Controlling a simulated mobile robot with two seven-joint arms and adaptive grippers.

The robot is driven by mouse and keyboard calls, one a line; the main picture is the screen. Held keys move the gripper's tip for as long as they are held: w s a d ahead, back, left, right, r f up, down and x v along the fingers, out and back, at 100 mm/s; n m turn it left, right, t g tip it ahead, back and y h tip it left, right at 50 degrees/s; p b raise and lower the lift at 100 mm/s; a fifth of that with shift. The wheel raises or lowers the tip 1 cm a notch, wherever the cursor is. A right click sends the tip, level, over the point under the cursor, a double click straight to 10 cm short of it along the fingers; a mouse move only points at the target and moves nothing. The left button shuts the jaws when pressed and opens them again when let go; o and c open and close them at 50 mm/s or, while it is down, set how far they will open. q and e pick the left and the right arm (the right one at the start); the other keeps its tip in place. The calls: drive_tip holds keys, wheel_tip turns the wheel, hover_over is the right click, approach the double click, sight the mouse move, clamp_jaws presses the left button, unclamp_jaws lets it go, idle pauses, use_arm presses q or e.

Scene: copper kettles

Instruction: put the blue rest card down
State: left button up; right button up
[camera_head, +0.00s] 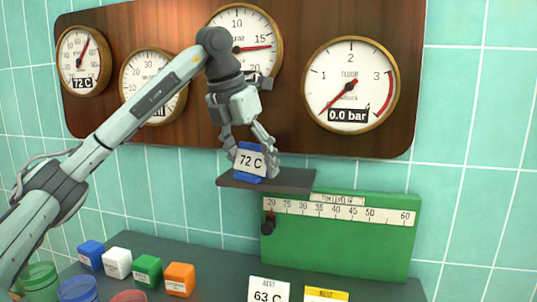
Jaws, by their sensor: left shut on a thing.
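The blue rest card (249,162), a blue-edged card with a white face reading 72 C, is between the fingers of my left gripper (252,164). The gripper points down and is shut on it. The card is upright, slightly tilted, with its lower edge at the small dark shelf (295,180) under the gauges. I cannot tell whether the card touches the shelf. The fingers cover parts of the card's sides. My right gripper is not in view.
Round gauges (351,84) on a wooden board hang just behind my arm. Coloured blocks (147,270), cups (77,290) and cards (268,290) stand on the dark counter. The shelf's right part is bare.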

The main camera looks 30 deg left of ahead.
use_arm(q)
drive_tip(key=w, duration=0.3)
drive_tip(key=w+d+p, duration=0.1)
drive_tip(key=w, duration=0.1)
drive_tip(key=shift+w, duration=0.1)
drive_tip(key=shift+a+f, duration=0.15)
drive_tip(key=shift+f, duration=0.15)
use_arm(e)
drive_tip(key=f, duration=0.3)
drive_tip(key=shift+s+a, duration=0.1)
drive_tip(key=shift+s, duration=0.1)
use_arm(q)
drive_tip(key=shift+f, duration=0.15)
drive_tip(key=o, duration=1.1)
drive_tip(key=shift+o, duration=0.2)
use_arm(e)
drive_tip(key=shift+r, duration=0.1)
